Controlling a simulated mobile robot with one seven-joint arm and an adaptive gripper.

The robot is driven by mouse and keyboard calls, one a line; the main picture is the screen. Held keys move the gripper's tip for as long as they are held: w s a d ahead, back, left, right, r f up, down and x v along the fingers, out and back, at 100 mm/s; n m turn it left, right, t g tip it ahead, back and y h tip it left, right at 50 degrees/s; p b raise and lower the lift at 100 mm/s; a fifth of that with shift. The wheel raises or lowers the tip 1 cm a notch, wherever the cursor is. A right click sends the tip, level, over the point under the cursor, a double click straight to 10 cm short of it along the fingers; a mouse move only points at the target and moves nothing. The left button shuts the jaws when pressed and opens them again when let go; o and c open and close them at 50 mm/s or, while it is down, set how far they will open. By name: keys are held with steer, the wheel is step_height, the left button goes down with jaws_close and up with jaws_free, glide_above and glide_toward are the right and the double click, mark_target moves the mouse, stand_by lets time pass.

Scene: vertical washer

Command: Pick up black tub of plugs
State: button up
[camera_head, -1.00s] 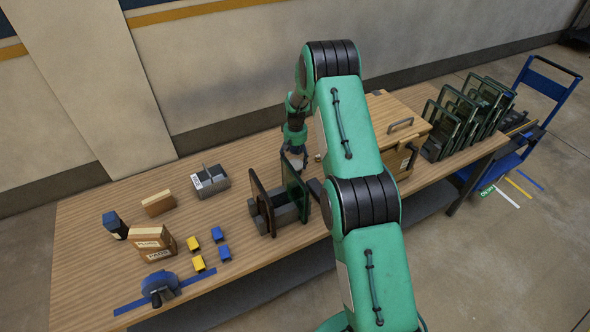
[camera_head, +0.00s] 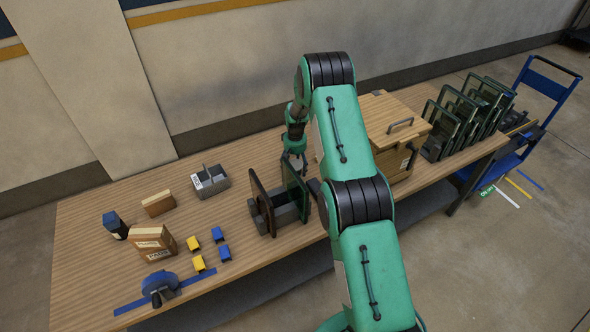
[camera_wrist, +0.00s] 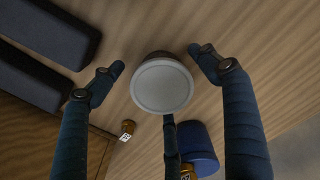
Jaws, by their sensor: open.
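In the wrist view, a round tub (camera_wrist: 162,86) with a pale grey lid and a dark side stands on the wooden table. It looks like the black tub, seen from above; its contents are hidden. My gripper (camera_wrist: 156,60) is open, with one finger left of the tub, one right of it and a third below it in the picture. No finger clearly touches it. In the head view my gripper (camera_head: 296,162) is low over the table behind the dark upright panels, and the tub cannot be made out there.
A small brown labelled bottle (camera_wrist: 127,128) and a blue object (camera_wrist: 199,148) are close to the tub. Dark blocks (camera_wrist: 45,32) lie at the upper left. A rack with upright panels (camera_head: 262,204) stands before my gripper, and a wooden box (camera_head: 385,122) is to its right.

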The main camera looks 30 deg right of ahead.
mark_target(295, 165)
steer(key=shift+c, duration=0.2)
steer(key=c, duration=1.1)
steer(key=shift+r, duration=0.1)
steer(key=shift+c, duration=0.3)
steer(key=shift+r, duration=4.95)
